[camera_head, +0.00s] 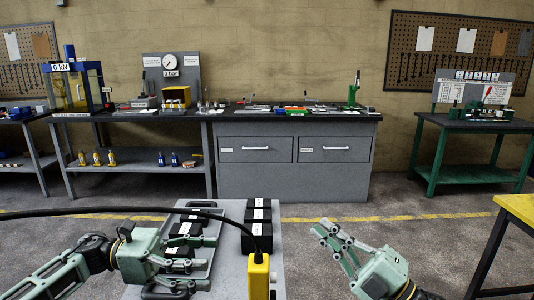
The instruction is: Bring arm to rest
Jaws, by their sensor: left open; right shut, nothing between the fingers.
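My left gripper (188,265) is at the lower left, above the near left part of a grey cart top (228,272). Its fingers are open and point right, with nothing seen between them. My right gripper (333,241) is to the right of the cart, over the floor. Its fingers are together and empty, pointing up and left. Both grippers are apart from each other, with the yellow device between them.
On the cart are a grey tray (212,228) with black blocks, a stack of black boxes (257,226) and a yellow device (259,275) with a black cable. A yellow table (516,207) stands at right. Workbenches (296,170) line the wall, with open floor before them.

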